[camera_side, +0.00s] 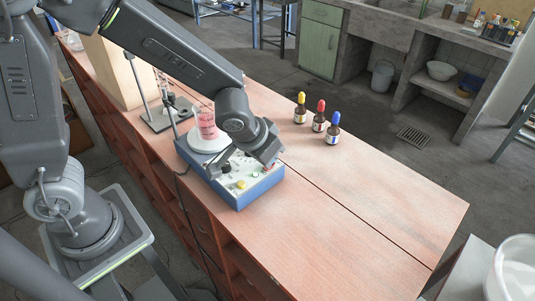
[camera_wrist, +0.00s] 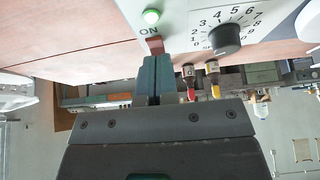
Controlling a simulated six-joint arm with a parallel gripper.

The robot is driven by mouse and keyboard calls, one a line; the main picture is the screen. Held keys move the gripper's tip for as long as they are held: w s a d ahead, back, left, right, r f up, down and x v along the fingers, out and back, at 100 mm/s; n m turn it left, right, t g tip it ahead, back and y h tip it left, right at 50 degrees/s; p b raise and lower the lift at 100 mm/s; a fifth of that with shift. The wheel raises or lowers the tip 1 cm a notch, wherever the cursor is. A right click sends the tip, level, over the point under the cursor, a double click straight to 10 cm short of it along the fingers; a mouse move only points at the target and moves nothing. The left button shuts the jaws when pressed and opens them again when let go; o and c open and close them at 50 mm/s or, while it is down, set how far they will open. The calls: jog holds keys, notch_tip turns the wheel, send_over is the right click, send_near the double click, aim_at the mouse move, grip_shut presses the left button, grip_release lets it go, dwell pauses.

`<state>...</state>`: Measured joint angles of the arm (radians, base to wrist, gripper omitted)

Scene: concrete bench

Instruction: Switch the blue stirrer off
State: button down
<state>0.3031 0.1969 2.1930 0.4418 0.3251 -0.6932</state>
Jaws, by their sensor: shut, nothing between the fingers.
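The blue stirrer (camera_side: 240,200) sits on the wooden bench, with a white round plate (camera_side: 196,143) on top and a beaker of pink liquid (camera_side: 207,122) on the plate. Its sloped white panel shows close up in the wrist view, with a lit green lamp (camera_wrist: 151,17), the word ON, a red switch (camera_wrist: 156,45) and a black numbered dial (camera_wrist: 224,38). My gripper (camera_wrist: 156,62) is shut and empty, its fingertips right at the red switch; I cannot tell whether they touch it. In the side view my gripper (camera_side: 266,158) is over the panel's right part and partly hides it.
Three dropper bottles with yellow (camera_side: 301,98), red (camera_side: 321,105) and blue (camera_side: 336,117) caps stand on the bench behind the stirrer. A stand with a rod (camera_side: 140,90) is to the left. The bench's right part is clear. A white bucket (camera_side: 515,265) is at the lower right.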

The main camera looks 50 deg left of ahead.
jog(key=shift+w+f+g, duration=0.4)
jog(key=shift+g, duration=0.3)
dwell(0.5)
jog(key=shift+w+f+g, duration=0.1)
jog(key=shift+w+g, duration=0.05)
jog(key=shift+g, duration=0.65)
jog(key=shift+w+f, duration=0.15)
jog(key=shift+w, duration=0.05)
jog(key=shift+s, duration=0.2)
jog(key=shift+s+f, duration=0.15)
jog(key=shift+s, duration=0.55)
jog(key=s+v, duration=0.2)
jog(key=v, duration=1.2)
jog(key=shift+s, duration=0.3)
jog(key=shift+f, duration=0.15)
